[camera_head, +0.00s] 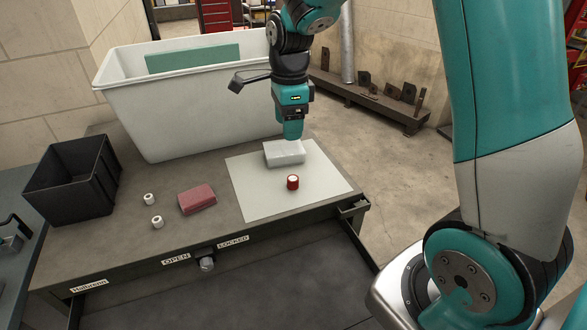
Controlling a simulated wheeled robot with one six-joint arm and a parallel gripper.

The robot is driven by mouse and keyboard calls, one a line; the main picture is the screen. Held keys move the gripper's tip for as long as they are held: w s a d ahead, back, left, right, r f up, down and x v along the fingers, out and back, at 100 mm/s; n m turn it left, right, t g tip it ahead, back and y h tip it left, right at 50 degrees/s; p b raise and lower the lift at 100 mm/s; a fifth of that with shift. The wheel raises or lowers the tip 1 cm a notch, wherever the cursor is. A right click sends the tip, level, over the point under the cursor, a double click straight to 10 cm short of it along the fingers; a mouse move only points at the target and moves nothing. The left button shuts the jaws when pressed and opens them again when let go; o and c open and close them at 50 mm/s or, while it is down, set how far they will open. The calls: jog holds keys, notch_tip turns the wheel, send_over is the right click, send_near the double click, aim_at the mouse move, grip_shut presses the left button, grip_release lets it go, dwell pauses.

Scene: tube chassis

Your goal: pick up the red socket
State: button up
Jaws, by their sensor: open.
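The red socket (292,183) is a small red cylinder with a pale top. It stands upright on a white sheet (247,192) near the right end of the grey bench. My gripper (292,136) points down above the bench, behind the socket in the picture and apart from it. It is open, with nothing seen in it. A white block (284,154) lies on the sheet just below my gripper, behind the socket. Whether my gripper touches this block cannot be told from this view.
A large white bin (200,110) stands behind, with a green panel in it. A black crate (72,182) stands at the left. Two small white cylinders (149,199) (157,222) and a red block (197,198) lie on the bench. An open drawer (240,290) is in front.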

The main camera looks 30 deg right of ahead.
jog(key=w+d+m, duration=0.1)
jog(key=d+m, duration=0.1)
jog(key=p, duration=0.4)
send_over(293, 178)
notch_tip(293, 178, down, 12)
jog(key=shift+r, duration=0.1)
jog(key=shift+f+p, duration=1.15)
jog(key=shift+f, duration=1.8)
jog(key=c, duration=1)
